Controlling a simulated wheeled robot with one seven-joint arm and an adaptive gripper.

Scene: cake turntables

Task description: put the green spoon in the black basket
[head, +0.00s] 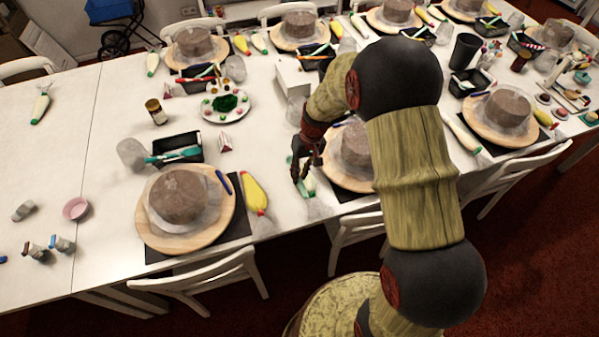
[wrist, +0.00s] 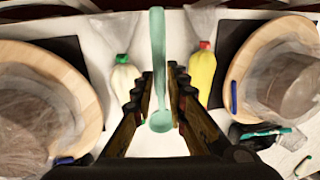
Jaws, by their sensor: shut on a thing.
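The green spoon (wrist: 158,60) is held between the two fingers of my gripper (wrist: 159,76), bowl toward the palm and handle pointing away. In the head view my gripper (head: 301,174) is low over the near part of the table, between two cake turntables; the spoon (head: 302,188) is partly hidden there. A black basket (head: 187,140) stands to the left, behind the left turntable, with a teal utensil lying across it. It also shows in the wrist view (wrist: 240,130) at lower right. My gripper is apart from the basket. Other black baskets are farther back.
Wooden turntables (head: 150,232) with brown cakes flank my gripper. A yellow piping bag (head: 254,192) and a white, green-capped one (wrist: 124,78) lie close by. A small red-and-white packet (head: 225,142) and a painted plate (head: 240,116) are near the basket.

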